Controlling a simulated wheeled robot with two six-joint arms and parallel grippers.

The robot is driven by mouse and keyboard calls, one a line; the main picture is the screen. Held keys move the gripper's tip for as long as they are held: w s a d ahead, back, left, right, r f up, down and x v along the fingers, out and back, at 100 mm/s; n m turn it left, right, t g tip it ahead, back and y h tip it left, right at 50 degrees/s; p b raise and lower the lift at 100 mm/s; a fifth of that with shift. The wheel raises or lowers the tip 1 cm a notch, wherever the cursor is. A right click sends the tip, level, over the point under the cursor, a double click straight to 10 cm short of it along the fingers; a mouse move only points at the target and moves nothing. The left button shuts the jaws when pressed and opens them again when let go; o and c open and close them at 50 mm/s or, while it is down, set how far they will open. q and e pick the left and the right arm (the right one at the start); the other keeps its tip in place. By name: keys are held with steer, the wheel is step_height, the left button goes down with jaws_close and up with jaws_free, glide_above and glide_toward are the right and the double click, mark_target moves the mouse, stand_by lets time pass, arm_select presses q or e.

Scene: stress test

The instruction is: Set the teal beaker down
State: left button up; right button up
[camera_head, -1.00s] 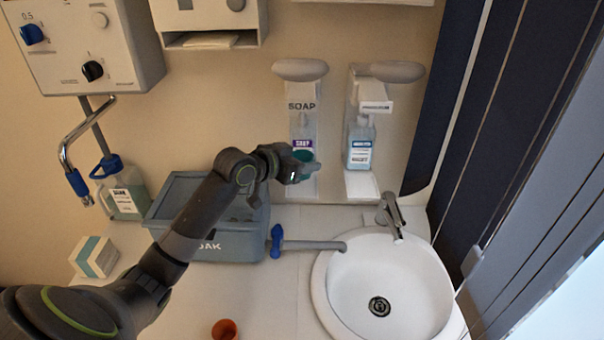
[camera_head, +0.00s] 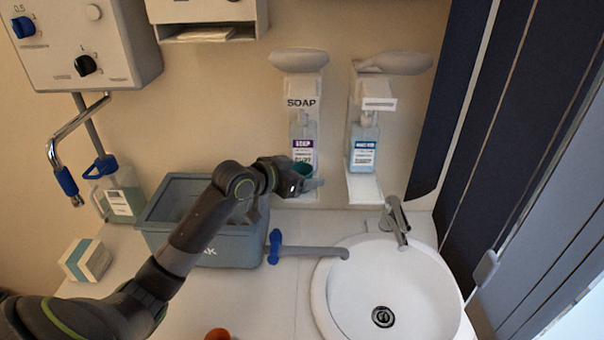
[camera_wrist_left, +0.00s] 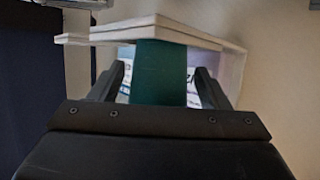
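The teal beaker (camera_head: 303,169) is upright in front of the soap dispenser on the wall, just above or on its white drip tray (camera_head: 301,197); contact is hard to tell. My left gripper (camera_head: 300,182) is around it. In the left wrist view the beaker (camera_wrist_left: 160,75) is between the two fingers (camera_wrist_left: 160,88), with narrow gaps on both sides, so the gripper looks slightly open. The beaker's far end overlaps the edge of a white tray-like shelf (camera_wrist_left: 110,33). My right gripper is not in view.
A second dispenser (camera_head: 363,150) hangs to the right, above the white sink (camera_head: 345,290) and its tap (camera_head: 395,220). A grey-blue tub (camera_head: 170,225) lies under my left arm. A small box (camera_head: 85,260) and a blue-capped bottle (camera_head: 118,195) stand left.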

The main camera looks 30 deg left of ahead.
arm_select(q)
steer(key=shift+r, duration=0.2)
steer(key=shift+s+a+r, duration=0.25)
steer(key=shift+s, duration=0.25)
steer(key=b+v, duration=0.1)
steer(key=v, duration=0.9)
steer(key=shift+s, duration=0.4)
steer(key=shift+r, duration=0.1)
steer(key=shift+s+a, duration=0.1)
